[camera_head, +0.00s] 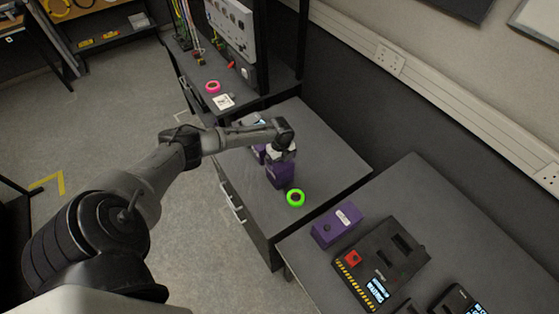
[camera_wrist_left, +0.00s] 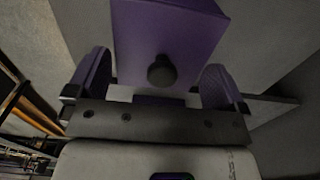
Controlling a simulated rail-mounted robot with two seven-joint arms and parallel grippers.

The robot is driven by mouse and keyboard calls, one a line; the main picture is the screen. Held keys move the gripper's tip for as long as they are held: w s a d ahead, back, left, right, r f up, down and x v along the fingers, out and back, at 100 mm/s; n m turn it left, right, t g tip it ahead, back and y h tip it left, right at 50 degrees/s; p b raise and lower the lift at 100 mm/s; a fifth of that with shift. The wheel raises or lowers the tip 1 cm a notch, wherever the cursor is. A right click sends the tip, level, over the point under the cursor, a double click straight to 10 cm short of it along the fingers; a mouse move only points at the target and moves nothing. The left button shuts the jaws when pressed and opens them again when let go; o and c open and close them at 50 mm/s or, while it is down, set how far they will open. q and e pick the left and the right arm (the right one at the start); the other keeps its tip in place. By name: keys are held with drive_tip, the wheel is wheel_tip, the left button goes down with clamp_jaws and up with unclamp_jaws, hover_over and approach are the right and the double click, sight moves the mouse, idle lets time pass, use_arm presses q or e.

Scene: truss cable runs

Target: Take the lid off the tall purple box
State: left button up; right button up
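A purple box (camera_head: 281,176) stands on the grey cabinet top under my left gripper (camera_head: 282,156). The gripper and wrist cover its upper part in the head view. In the left wrist view, a purple face (camera_wrist_left: 190,35) with a round black knob (camera_wrist_left: 162,73) lies ahead of the gripper. My left gripper's fingers (camera_wrist_left: 156,82) are spread wide, one on each side of the knob, and do not touch it. Whether the fingers touch the purple face is unclear. My right gripper is not in view.
A green ring (camera_head: 296,198) lies beside the box. Another purple box (camera_head: 336,225) and a black device (camera_head: 382,262) with a red button sit on the right table. Another purple shape (camera_head: 258,153) is partly hidden by my arm.

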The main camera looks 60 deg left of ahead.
use_arm(q)
drive_tip(key=c, duration=0.5)
drive_tip(key=shift+r, duration=0.15)
